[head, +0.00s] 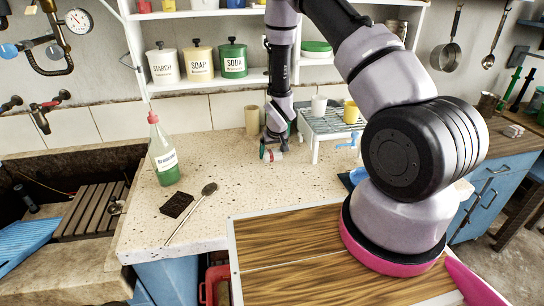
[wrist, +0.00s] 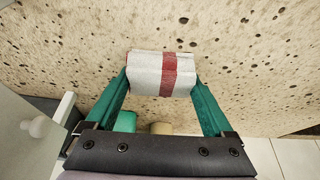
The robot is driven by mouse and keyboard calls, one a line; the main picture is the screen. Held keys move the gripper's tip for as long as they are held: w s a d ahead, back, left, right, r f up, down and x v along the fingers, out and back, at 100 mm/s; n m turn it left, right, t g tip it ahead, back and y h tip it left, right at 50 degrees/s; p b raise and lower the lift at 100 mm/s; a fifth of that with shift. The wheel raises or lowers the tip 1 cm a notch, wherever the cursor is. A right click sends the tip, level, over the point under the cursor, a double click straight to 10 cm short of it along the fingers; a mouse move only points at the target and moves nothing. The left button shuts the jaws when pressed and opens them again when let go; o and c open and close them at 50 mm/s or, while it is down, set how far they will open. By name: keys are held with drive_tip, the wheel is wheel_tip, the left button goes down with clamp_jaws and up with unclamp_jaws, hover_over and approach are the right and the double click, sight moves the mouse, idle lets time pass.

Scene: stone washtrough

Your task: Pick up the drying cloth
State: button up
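The drying cloth (wrist: 148,74) is a small folded white bundle with a red stripe. In the wrist view it sits between the two green fingers of my gripper (wrist: 160,80), which meet its left and right sides. In the head view the cloth (head: 272,156) shows at the fingertips of my gripper (head: 270,150), low over the speckled counter (head: 225,215). Whether the cloth still touches the counter I cannot tell. The fingers are partly hidden in the head view.
A beige cup (head: 252,120) stands behind my gripper. A rack (head: 330,124) with cups is close at right. The front counter is clear.

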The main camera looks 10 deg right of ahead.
sight(272, 151)
drive_tip(key=c, duration=0.4)
wheel_tip(272, 151, up, 10)
drive_tip(key=shift+r, duration=0.1)
idle(0.4)
